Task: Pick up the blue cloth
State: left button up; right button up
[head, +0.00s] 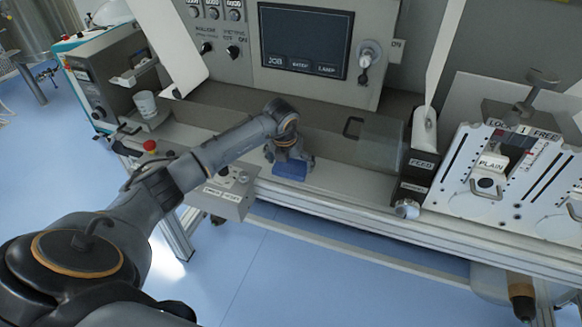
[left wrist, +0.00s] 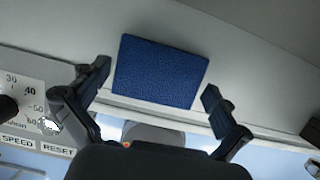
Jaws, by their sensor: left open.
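The blue cloth (head: 290,170) is a small folded rectangle lying on the pale shelf at the front of the machine. In the left wrist view the blue cloth (left wrist: 160,72) lies flat, between and beyond my fingertips. My left gripper (head: 291,155) is just above the cloth and partly hides it in the head view. In the left wrist view my left gripper (left wrist: 155,92) is open, one finger on each side of the cloth, with nothing held. Whether the fingertips touch the shelf cannot be told. My right gripper is not seen.
A control box (head: 222,192) with knobs hangs at the shelf's front, left of the cloth. A FEED block (head: 413,178) stands to the right. A screen panel (head: 305,40) is behind. A white cup (head: 146,104) stands at the left.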

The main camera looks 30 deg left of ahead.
pick_arm(q)
jog(key=c, duration=0.6)
jog(key=shift+c, duration=0.3)
jog(key=shift+r, duration=0.1)
jog(key=shift+r, duration=0.5)
jog(key=s+d+r+b, duration=0.5)
jog(key=s+r, duration=0.7)
jog(key=s, duration=0.1)
jog(key=shift+d, duration=0.1)
